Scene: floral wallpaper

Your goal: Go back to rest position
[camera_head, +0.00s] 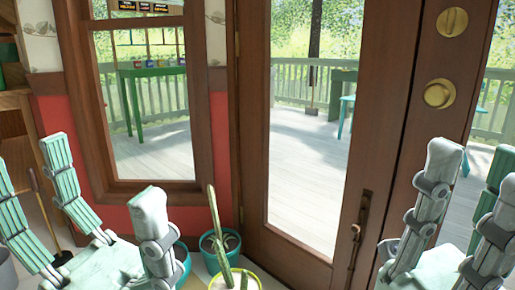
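My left gripper (95,180) is at the lower left of the head view. Its pale green and grey fingers point up and stand wide apart, with nothing between them. My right gripper (474,172) is at the lower right, in front of the wooden door's right side. Its fingers also point up, spread apart and empty. The lower parts of both grippers are cut off by the picture's bottom edge. Neither gripper visibly holds anything.
A wooden glass door (254,150) with a dark handle (355,235) stands ahead. A window (88,110) is at its left. A cactus (220,240) in a yellow-green pot (245,277) stands low between the grippers. A teal pot (205,241) is behind it.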

